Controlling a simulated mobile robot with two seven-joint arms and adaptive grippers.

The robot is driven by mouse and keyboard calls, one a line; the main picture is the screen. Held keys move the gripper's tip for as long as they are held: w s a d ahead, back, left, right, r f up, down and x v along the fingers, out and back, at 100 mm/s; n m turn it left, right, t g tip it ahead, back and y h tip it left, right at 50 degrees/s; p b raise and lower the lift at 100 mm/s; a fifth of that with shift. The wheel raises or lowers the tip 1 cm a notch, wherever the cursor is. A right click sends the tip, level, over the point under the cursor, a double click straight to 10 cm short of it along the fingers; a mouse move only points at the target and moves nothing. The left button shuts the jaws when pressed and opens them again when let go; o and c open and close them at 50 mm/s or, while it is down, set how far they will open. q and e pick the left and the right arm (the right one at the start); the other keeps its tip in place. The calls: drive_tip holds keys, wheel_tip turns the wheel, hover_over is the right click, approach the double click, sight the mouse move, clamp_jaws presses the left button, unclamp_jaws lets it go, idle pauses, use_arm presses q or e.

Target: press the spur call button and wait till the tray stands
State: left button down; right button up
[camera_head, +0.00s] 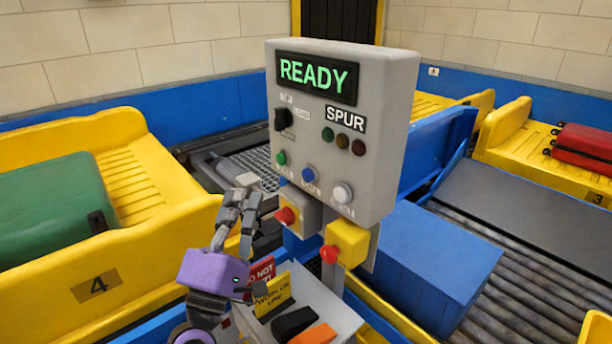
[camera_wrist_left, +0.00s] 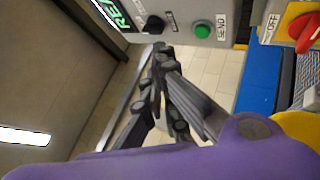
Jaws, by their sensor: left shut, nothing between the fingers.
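The grey control box (camera_head: 388,130) shows READY on its display (camera_head: 317,79) and a SPUR label. A green button (camera_head: 281,157), a blue button (camera_head: 309,174) and a white button (camera_head: 343,192) run along its lower front; their labels are too small to read here. In the left wrist view the green button (camera_wrist_left: 203,29) is marked SEND. My left gripper (camera_head: 246,190) is shut and empty, left of and below the green button. In the wrist view its fingertips (camera_wrist_left: 160,50) are apart from that button. My right gripper is not in view.
Yellow tray 4 (camera_head: 160,258) holds a green suitcase (camera_head: 52,215); yellow tray 3 (camera_head: 515,158) holds a red suitcase (camera_head: 584,147).

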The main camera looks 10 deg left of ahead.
sight(308, 175)
use_arm(q)
drive_tip(key=w+d, duration=0.5)
drive_tip(key=w, duration=0.2)
drive_tip(key=shift+d, duration=0.2)
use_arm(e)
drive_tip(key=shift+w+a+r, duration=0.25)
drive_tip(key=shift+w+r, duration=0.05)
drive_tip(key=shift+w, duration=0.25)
use_arm(q)
drive_tip(key=shift+w, duration=0.15)
idle(0.8)
drive_tip(key=shift+w+d, duration=0.25)
drive_tip(key=shift+w+d, duration=0.35)
drive_tip(key=shift+w, duration=0.05)
idle(0.9)
idle(0.3)
drive_tip(key=shift+s+a, duration=0.6)
drive_tip(key=shift+s, duration=0.15)
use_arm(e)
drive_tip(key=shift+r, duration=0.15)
